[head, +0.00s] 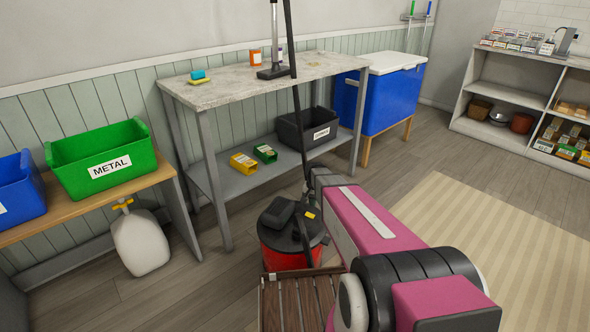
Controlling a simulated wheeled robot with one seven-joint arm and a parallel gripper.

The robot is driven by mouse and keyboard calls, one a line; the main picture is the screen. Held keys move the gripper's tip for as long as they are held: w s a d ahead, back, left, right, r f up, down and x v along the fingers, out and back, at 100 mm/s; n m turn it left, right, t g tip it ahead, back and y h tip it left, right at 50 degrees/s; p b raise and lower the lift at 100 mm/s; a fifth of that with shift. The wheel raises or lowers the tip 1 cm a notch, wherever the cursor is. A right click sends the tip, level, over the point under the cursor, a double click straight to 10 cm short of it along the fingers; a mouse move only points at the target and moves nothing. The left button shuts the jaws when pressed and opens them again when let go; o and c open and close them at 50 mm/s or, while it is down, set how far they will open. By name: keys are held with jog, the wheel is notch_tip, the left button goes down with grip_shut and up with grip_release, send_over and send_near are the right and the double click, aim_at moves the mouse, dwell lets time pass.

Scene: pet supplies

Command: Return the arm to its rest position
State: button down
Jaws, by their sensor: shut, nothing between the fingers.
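My pink and grey arm (370,222) reaches in from the lower right of the head view. Its visible far end is a grey link beside a red and black canister (290,249). My gripper is not visible in this view, so its pose and fingers cannot be seen.
A grey workbench (222,92) stands ahead, with a black bin (292,133) on its lower shelf. A blue cooler (382,97) stands right of it. A green METAL bin (103,163) is on the left bench. A wooden slatted surface (298,300) is near my arm. A striped rug (480,225) lies right.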

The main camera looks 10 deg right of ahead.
jog(key=s+r+n, duration=0.2)
jog(key=s+r, duration=0.4)
jog(key=s, duration=0.4)
jog(key=s+r+n, duration=0.2)
jog(key=s+r, duration=0.5)
jog(key=s, duration=0.4)
jog(key=shift+s+n, duration=0.15)
jog(key=shift+n, duration=0.25)
